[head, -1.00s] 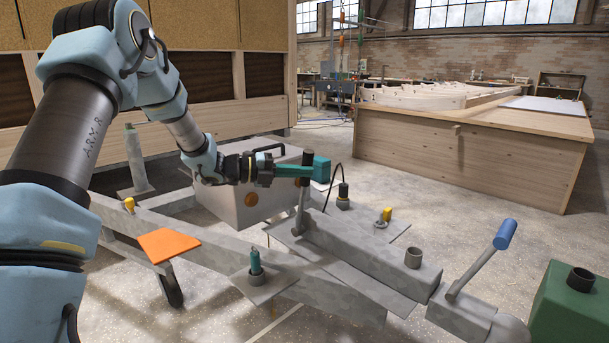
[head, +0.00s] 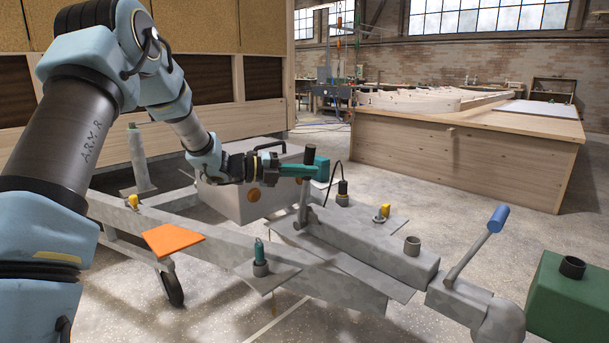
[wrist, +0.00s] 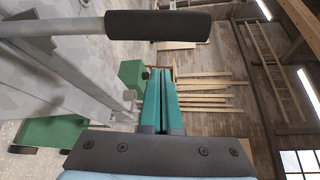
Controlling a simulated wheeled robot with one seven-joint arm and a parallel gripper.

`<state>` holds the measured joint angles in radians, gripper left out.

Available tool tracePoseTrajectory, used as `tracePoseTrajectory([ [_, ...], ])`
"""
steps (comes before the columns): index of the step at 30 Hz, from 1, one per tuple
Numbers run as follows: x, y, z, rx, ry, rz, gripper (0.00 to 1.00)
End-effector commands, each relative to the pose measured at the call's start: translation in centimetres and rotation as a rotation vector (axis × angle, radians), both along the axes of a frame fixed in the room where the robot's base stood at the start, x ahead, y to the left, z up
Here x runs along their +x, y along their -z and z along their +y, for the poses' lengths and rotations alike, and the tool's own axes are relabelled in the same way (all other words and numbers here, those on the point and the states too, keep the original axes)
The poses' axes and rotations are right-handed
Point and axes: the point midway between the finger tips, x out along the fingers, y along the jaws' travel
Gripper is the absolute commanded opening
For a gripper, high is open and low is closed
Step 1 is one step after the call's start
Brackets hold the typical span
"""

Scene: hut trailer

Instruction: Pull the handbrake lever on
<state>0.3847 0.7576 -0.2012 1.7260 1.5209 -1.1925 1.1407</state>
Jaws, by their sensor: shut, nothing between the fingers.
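The handbrake lever (head: 302,205) is a grey bar with a black grip (head: 310,154), standing nearly upright on the grey trailer drawbar. In the wrist view, its black grip (wrist: 158,25) and bar lie across the top, to one side of the fingers. My gripper (head: 321,168) has teal fingers, shut and empty. In the head view they cross in front of the lever just below the top of the grip. In the wrist view the shut fingertips (wrist: 160,72) show a gap from the grip. Whether any finger side touches the lever, I cannot tell.
A blue-handled lever (head: 498,219) rises from the coupling at right, beside a green box (head: 572,300). A grey box (head: 245,203) lies beneath my wrist. An orange plate (head: 173,240), a teal-topped post (head: 260,255) and a cable stand nearby. Open floor separates the trailer from the wooden bench (head: 455,160).

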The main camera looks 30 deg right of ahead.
Motion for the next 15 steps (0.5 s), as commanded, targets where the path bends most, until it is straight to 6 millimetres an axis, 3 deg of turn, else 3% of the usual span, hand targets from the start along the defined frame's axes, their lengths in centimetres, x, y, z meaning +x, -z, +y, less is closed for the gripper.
tracePoseTrajectory([
  [15,1.8,-0.5,7.3,0.002,0.002,0.004,0.0],
])
